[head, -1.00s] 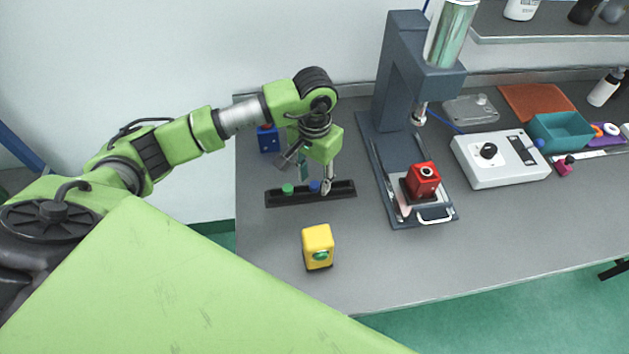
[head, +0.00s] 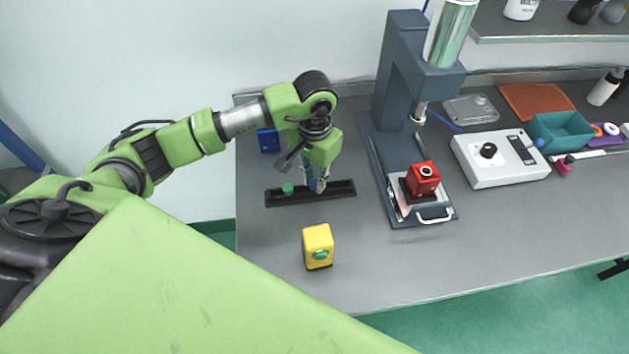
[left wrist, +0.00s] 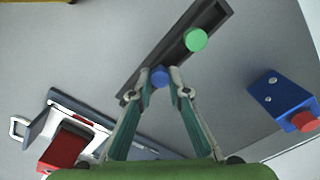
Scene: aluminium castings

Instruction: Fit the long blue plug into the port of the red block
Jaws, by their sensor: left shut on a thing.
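My left gripper (head: 316,188) is shut on the blue plug (left wrist: 159,75), just over the right part of the black rack. The plug stands between the fingertips, and its round blue end faces the left wrist camera. I cannot tell whether its lower end is still in the rack. The red block (head: 423,180) sits on the press's base plate, with a pale ring around a dark port on its top face. It also shows in the left wrist view (left wrist: 65,147), at the lower left. My right gripper is not in view.
The black rack (head: 340,190) also holds a green plug (head: 287,188). A yellow block (head: 318,246) stands in front, and a blue block (head: 268,140) behind the rack. The grey press (head: 394,85) and white control box (head: 500,158) stand to the right. Bench between rack and press is clear.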

